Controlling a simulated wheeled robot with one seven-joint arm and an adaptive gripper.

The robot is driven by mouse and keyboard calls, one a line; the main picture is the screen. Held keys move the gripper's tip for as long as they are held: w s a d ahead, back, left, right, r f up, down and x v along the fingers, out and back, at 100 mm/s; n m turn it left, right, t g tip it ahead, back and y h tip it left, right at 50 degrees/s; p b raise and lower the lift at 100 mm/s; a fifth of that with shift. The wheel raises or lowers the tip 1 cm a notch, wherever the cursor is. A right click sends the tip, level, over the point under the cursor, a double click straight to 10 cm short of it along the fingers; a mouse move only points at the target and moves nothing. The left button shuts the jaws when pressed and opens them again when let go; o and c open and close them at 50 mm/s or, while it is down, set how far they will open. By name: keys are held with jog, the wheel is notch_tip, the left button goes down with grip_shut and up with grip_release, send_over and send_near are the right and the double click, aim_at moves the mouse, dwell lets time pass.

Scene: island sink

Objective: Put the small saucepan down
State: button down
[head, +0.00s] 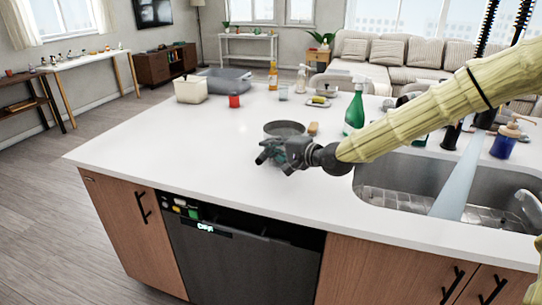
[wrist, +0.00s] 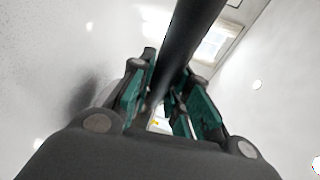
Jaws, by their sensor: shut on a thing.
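The small saucepan (head: 284,127) shows in the head view as a grey round pan above or on the white island top, left of the sink. Its lower front is hidden behind my gripper (head: 277,152). I cannot tell whether its base touches the counter. In the wrist view the dark handle (wrist: 190,40) runs between the green-padded fingers of my gripper (wrist: 165,105), which is shut on it.
The sink (head: 400,185) lies to the right under my arm. A green spray bottle (head: 355,110) and a small brown item (head: 313,128) stand near the pan. A red cup (head: 234,101) and a grey tub (head: 224,80) are farther back. The left counter (head: 150,150) is clear.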

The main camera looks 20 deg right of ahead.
jog(key=shift+w, duration=0.4)
jog(key=shift+f, duration=1.65)
jog(key=c, duration=1.4)
grip_release()
jog(key=shift+f, duration=0.2)
jog(key=shift+o, duration=0.3)
jog(key=shift+s, duration=0.1)
jog(key=shift+d+r, duration=0.1)
jog(key=shift+r, duration=0.05)
jog(key=v, duration=1.2)
